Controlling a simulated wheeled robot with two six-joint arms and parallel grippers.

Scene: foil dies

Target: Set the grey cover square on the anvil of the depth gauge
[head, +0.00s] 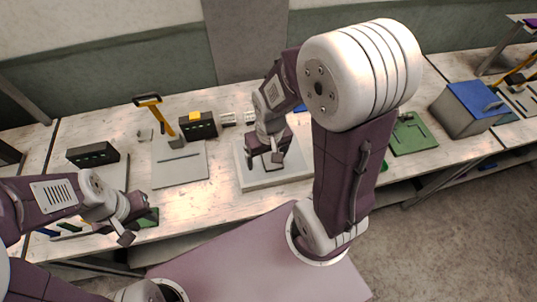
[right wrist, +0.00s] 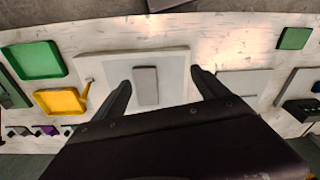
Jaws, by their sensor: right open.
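The grey cover (right wrist: 146,85), a small flat rectangle, lies on the pale inset of a white tray (right wrist: 178,57). In the right wrist view it sits between the spread fingers of my right gripper (right wrist: 163,82), with gaps on both sides. In the head view, this gripper (head: 265,158) hangs low over the white tray (head: 290,178) and hides most of the cover. A grey plate (head: 182,170) with a small grey block and a yellow-handled arm at its back looks like the depth gauge; I cannot clearly make out its anvil. My left gripper (head: 132,226) is open beside a green item.
Black boxes (head: 198,126) (head: 93,153) stand behind and left of the grey plate. A grey box with a blue top (head: 468,105) stands far right. Bare bench shows between the grey plate and the white tray.

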